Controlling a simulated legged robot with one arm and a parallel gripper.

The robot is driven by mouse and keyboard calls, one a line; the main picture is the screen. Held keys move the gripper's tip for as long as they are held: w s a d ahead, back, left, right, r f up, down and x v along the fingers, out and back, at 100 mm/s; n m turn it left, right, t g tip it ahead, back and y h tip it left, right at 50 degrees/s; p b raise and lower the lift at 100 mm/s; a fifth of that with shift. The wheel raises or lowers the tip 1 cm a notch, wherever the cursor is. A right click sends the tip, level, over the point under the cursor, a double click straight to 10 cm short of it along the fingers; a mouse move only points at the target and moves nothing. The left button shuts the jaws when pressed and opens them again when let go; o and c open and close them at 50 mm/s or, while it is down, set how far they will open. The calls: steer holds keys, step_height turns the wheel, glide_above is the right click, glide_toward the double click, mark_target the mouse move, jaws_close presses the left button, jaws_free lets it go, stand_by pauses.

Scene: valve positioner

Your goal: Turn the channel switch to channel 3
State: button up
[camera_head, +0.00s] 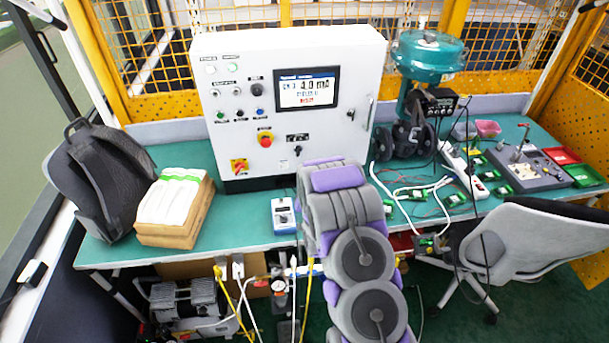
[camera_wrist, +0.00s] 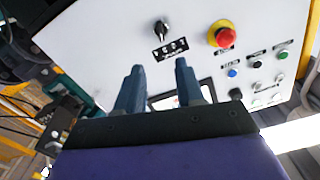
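The channel switch (camera_wrist: 162,31) is a small black rotary knob on the white control cabinet. Beside it is a dark label plate (camera_wrist: 170,48) with several white marks. In the wrist view the cabinet appears upside down. The switch (camera_head: 297,150) also shows in the head view, below its plate and right of the red emergency button. Its pointer position is too small to read. My gripper (camera_wrist: 158,65) is open and empty, with its two dark fingers apart in front of the panel. The switch lies beyond the fingertips, not touched. In the head view my arm hides the gripper.
A red emergency button (camera_wrist: 224,34) sits close to the switch. A blue-white device (camera_head: 284,214) and white cables (camera_head: 405,190) lie on the green table.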

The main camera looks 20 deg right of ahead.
steer(key=shift+v, duration=1.1)
steer(key=s+a+r+n+g+y+b, duration=0.1)
steer(key=s+a+r+n+g+y, duration=0.1)
steer(key=s+a+r+g, duration=0.35)
steer(key=s+a+r+n+g+y+b, duration=0.1)
steer(key=s+a+r+g+y, duration=0.15)
steer(key=s+a+g, duration=0.45)
steer(key=s+a+r+n+g, duration=0.1)
steer(key=s+a+r+g, duration=0.1)
steer(key=s, duration=0.9)
steer(key=s+a+r+n+g+b, duration=0.1)
steer(key=s+a+r+g, duration=0.1)
steer(key=s, duration=0.9)
steer(key=s+a+r+n+g+b, duration=0.1)
steer(key=s+r, duration=0.3)
steer(key=s, duration=0.7)
steer(key=shift+s+a+r+g, duration=0.3)
steer(key=shift+a+g, duration=0.25)
steer(key=shift+g, duration=0.3)
steer(key=shift+y, duration=0.25)
